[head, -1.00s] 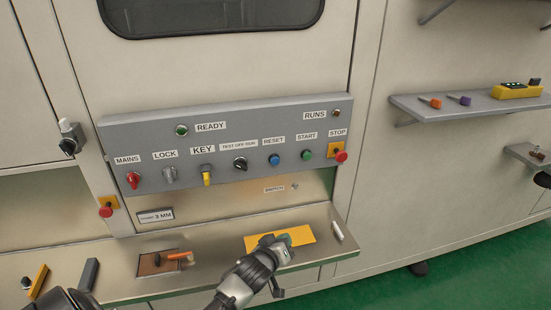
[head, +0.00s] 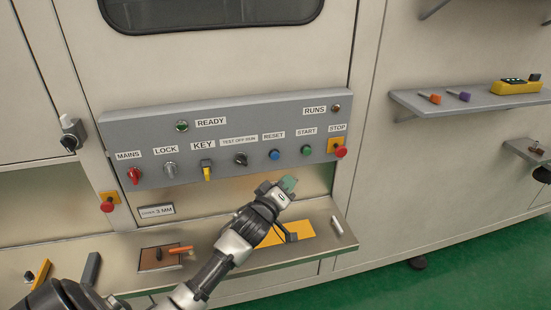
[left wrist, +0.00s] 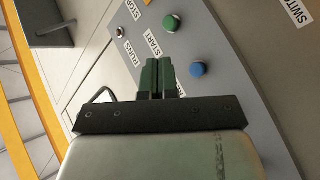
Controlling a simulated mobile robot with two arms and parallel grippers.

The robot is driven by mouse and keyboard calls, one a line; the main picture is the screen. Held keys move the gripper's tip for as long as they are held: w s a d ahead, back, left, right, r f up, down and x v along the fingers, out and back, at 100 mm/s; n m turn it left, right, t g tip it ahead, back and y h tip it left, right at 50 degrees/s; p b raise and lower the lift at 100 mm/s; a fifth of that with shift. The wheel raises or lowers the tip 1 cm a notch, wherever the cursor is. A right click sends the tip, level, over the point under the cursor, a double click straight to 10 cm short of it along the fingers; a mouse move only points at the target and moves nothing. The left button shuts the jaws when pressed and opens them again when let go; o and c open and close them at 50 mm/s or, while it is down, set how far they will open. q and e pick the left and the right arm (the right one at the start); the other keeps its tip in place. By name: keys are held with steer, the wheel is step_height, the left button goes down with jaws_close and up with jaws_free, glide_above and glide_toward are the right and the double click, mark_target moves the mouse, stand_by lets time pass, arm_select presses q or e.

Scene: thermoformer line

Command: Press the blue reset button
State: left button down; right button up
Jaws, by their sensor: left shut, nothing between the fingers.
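The blue reset button (head: 274,155) sits on the grey control panel under its RESET label, between the black test/dry run knob (head: 240,160) and the green start button (head: 306,151). My left gripper (head: 289,183) is shut and empty, below and a little right of the blue button and apart from it. In the left wrist view the blue button (left wrist: 198,69) shows to the right of my shut green fingertips (left wrist: 158,62), and the green button (left wrist: 171,23) lies above them. My right gripper is not in view.
The red stop button (head: 341,152) is at the panel's right end. A yellow key (head: 207,173), grey lock and red mains switch are to the left. Below, the ledge holds a yellow sheet (head: 300,232), an orange-handled tool (head: 180,249) and a white cylinder (head: 337,224).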

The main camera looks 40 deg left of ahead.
mark_target(275, 156)
arm_select(q)
steer(key=w+a+b, duration=0.1)
steer(key=w+a, duration=0.4)
steer(key=shift+a+b, duration=0.35)
steer(key=shift+a, duration=0.05)
stand_by(0.4)
stand_by(1.4)
steer(key=shift+w+a, duration=0.25)
steer(key=shift+a, duration=0.1)
